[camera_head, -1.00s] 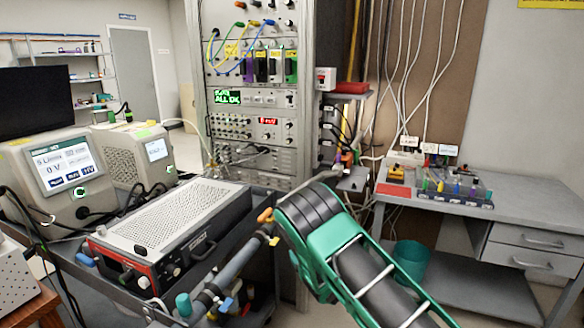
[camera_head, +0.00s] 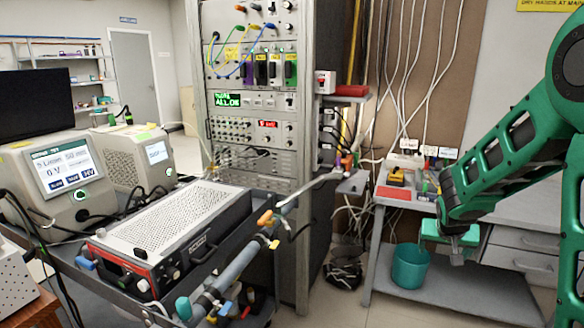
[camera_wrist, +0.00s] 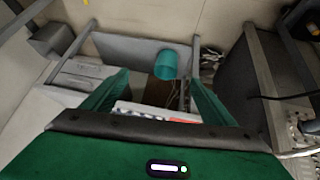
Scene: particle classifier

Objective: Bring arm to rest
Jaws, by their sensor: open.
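My green arm comes in from the right edge of the head view, bent, with my gripper (camera_head: 455,242) hanging in front of the desk at the right. In the wrist view my gripper (camera_wrist: 160,76) shows two green fingers spread apart with nothing held between them. The teal bin (camera_wrist: 166,64) shows beyond the fingers; it also stands on the desk's lower shelf in the head view (camera_head: 410,266). The arm hides much of the desk top and its tray.
The grey desk (camera_head: 513,211) has drawers (camera_head: 524,245) and a red pad (camera_head: 394,192). A tall equipment rack (camera_head: 304,150) stands in the middle. A cart at left carries a perforated instrument box (camera_head: 175,215). Cables (camera_head: 415,75) hang on the wall.

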